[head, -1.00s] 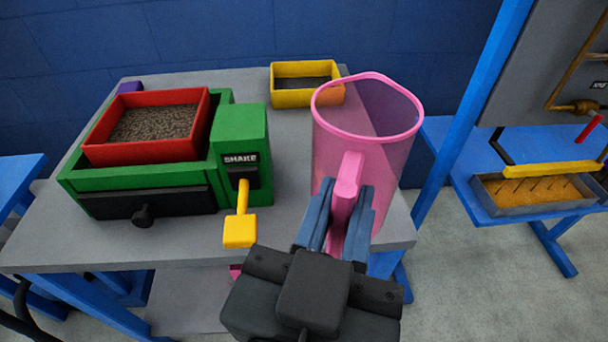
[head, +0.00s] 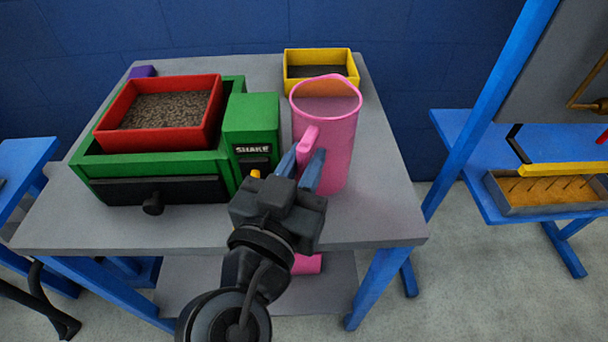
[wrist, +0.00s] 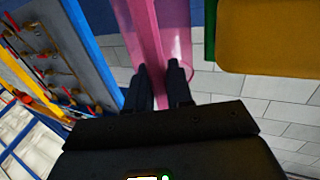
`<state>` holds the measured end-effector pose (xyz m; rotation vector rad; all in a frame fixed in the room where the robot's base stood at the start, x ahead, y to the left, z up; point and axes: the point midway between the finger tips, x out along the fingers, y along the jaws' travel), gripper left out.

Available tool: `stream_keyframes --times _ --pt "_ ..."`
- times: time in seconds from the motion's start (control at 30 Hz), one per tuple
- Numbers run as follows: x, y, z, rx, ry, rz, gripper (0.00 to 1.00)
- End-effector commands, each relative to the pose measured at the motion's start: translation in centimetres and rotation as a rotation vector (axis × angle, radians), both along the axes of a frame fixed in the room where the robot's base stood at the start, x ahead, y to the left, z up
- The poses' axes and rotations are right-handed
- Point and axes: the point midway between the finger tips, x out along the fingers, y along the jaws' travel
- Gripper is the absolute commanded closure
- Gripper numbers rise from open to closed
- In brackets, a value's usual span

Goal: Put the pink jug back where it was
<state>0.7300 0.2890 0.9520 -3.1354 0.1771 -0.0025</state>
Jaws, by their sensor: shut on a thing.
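The translucent pink jug (head: 335,150) stands upright at the right part of the grey table, just right of the green shaker's SHAKE box (head: 251,130). My gripper (head: 303,162) is shut on the jug's handle, which faces the front left. In the wrist view, pink handle and jug wall (wrist: 150,35) run up from between the fingertips (wrist: 158,75). I cannot tell whether the jug's base touches the tabletop.
A yellow bin (head: 320,66) sits close behind the jug. A red tray of grains (head: 160,138) rests in the green shaker at left. The grey table (head: 385,215) is clear to the right of the jug. A pink object (head: 307,264) lies below the tabletop.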

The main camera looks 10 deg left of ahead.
Motion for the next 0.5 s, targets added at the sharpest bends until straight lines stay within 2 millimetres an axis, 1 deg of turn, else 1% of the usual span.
stream_keyframes --times 0.03,0.1,0.2,0.5 --pt "-0.1 0.0 -0.9 -0.006 0.002 0.002 1.0" --pt "-0.1 0.0 -1.9 -0.006 0.003 0.002 1.0" --pt "-0.1 0.0 -2.8 -0.004 0.0 0.001 1.0" --pt "-0.1 0.0 -3.0 -0.001 -0.001 0.001 1.0"
